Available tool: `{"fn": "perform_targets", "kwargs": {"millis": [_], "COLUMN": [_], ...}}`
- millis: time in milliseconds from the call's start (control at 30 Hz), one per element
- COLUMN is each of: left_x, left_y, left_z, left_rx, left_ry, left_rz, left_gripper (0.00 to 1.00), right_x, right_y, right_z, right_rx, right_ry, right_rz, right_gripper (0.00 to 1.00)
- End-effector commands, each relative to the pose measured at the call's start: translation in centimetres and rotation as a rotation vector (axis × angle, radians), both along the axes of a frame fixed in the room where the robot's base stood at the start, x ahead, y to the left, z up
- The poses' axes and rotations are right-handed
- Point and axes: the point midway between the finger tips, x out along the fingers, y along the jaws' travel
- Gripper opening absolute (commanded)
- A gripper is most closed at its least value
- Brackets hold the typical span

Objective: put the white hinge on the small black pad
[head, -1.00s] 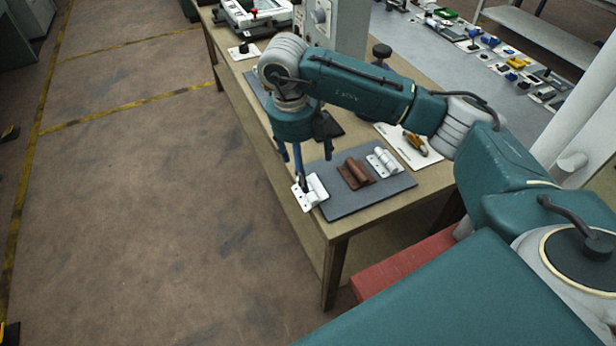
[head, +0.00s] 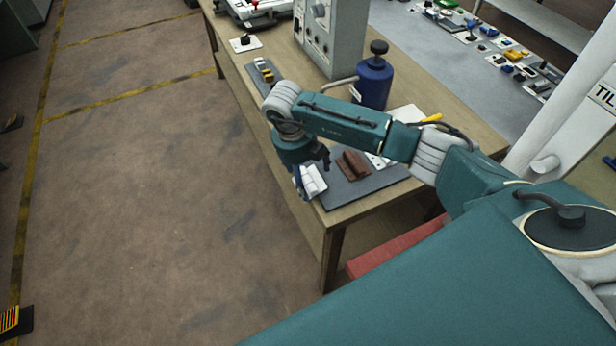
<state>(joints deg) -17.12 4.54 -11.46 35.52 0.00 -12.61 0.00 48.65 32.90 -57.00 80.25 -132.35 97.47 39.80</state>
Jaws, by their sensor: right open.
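A white hinge (head: 314,181) lies on the left end of the dark grey mat (head: 345,195) at the table's near corner. My right gripper (head: 309,180) is open, just above and beside this hinge. One finger is at the hinge's left edge, and contact cannot be told. A second white hinge (head: 377,161) lies farther right on the mat, partly hidden by my arm. A brown hinge (head: 353,166) lies between them. I cannot make out the small black pad for certain; my right arm covers the table behind the mat. My left gripper is not in view.
A dark blue bottle (head: 372,84) stands behind my right arm. A grey instrument box (head: 330,35) is farther back. A narrow tray with small parts (head: 263,74) lies near the table's left edge. Open floor is to the left.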

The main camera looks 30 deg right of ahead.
Motion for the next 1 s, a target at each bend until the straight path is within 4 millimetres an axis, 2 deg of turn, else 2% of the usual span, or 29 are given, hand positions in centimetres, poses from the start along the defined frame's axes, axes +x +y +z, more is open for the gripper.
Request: {"fn": "perform_targets", "kwargs": {"millis": [100, 333, 367, 600, 667, 1000], "left_x": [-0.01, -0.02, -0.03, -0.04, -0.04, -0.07], "left_y": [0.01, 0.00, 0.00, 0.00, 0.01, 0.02], "left_z": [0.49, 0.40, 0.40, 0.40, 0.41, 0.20], "left_rx": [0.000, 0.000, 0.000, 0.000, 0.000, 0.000], "left_ry": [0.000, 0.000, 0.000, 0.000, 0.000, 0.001], "left_rz": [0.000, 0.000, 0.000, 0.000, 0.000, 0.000], "left_gripper": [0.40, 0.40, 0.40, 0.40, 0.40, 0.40], "right_x": [-0.10, -0.03, -0.03, -0.03, -0.02, 0.02], "right_y": [-0.24, -0.25, -0.25, -0.23, -0.24, -0.27], "right_z": [-1.05, -1.36, -1.36, -1.33, -1.31, -0.84], "right_rx": [-0.002, 0.000, 0.000, 0.000, 0.000, -0.001], "right_ry": [0.001, -0.001, -0.001, -0.001, -0.002, -0.002], "right_rz": [0.001, 0.001, 0.001, 0.001, 0.001, 0.000], "right_gripper": [0.81, 0.81, 0.79, 0.32, 0.27, 0.26]}}
